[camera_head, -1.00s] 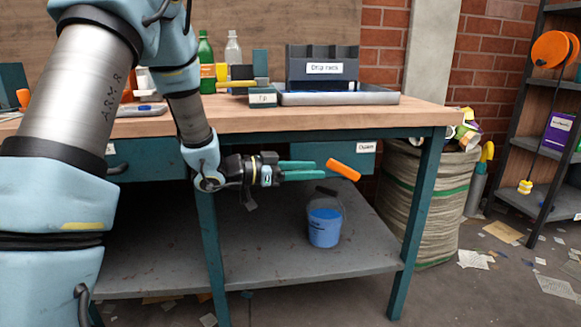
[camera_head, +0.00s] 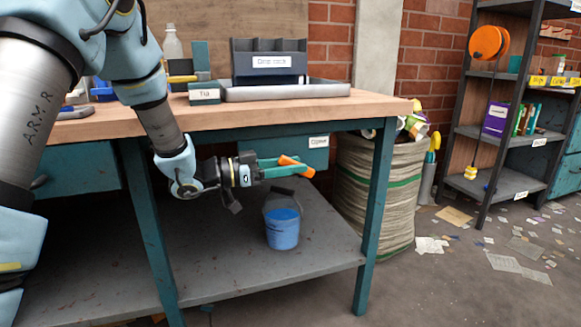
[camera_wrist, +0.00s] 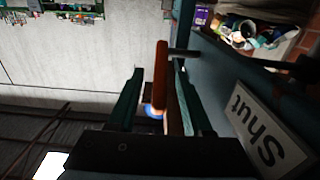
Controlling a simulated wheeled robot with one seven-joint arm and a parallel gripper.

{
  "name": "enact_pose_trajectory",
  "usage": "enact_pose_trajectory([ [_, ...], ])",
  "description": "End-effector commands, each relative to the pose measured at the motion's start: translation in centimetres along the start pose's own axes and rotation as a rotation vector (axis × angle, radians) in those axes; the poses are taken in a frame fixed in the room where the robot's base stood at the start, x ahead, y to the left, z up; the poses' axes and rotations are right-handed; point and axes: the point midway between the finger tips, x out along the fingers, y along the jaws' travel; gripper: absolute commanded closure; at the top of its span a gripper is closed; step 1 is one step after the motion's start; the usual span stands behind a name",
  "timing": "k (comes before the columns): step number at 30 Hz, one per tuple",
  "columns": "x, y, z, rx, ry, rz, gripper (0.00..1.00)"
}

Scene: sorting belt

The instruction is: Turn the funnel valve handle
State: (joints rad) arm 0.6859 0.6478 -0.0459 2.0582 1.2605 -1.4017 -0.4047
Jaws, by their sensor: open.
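The valve handle (camera_head: 297,166) is an orange bar that sticks out below the front of the workbench. My gripper (camera_head: 300,167) is open, with its teal fingers reaching right and overlapping the handle. In the wrist view, the orange handle (camera_wrist: 160,75) stands between the two spread fingers (camera_wrist: 154,100), closer to the right one. I cannot tell whether either finger touches it. A white label reading "Shut" (camera_wrist: 262,130) is at the right of the wrist view. A small pale label (camera_head: 318,141) is on the bench front; its word is hard to read. The funnel itself is not clearly seen.
A blue bucket (camera_head: 282,228) stands on the lower shelf (camera_head: 240,265) below my gripper. The bench leg (camera_head: 376,215) and a full sack (camera_head: 395,185) are to the right. Littered floor and a shelving unit (camera_head: 500,130) lie further right.

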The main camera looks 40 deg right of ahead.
Motion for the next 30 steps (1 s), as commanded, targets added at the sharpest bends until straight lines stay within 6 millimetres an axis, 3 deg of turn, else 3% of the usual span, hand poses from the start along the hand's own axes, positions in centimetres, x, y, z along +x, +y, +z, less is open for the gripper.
enact_pose_trajectory([
  [5,-0.02,-0.01,-0.02,0.0,0.0,0.0,0.51],
  [18,-0.04,0.0,-0.01,0.0,0.0,0.0,1.0],
  [30,-0.05,0.03,0.01,0.0,0.0,0.001,1.0],
])
